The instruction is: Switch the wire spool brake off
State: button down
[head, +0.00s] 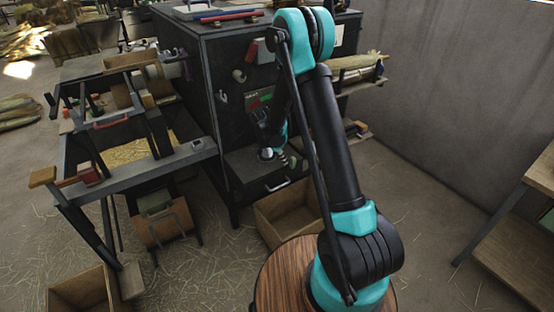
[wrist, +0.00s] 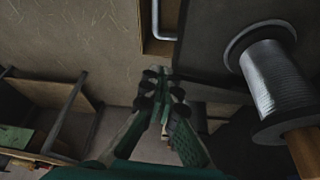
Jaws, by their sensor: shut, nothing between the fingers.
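The wire spool (wrist: 272,80) is at the right of the wrist view, a silver winding between dark flanges. A wooden piece (wrist: 304,150) sticks out below its lower flange; I cannot tell whether it belongs to the brake. My gripper (wrist: 165,82) is at the middle of the wrist view, shut and empty, to the left of the spool and apart from it. In the head view my arm hides much of the area in front of the dark cabinet (head: 178,60), and the gripper is small and dark there. The brake's setting cannot be made out.
An open wooden box (head: 284,212) stands on the floor below the cabinet's lower shelf. A metal-framed workbench (head: 180,160) with wooden parts is at the left. A wooden table (head: 541,172) stands at the far right.

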jog(key=shift+w+d, duration=0.15)
jog(key=shift+d, duration=0.35)
jog(key=w+d+n+t, duration=0.1)
jog(key=w+d+n, duration=0.1)
jog(key=d, duration=0.6)
jog(key=shift+w+d+n+y, duration=0.3)
jog(key=shift+w+d+n, duration=0.1)
jog(key=shift+w, duration=0.5)
jog(key=shift+d+r, duration=0.1)
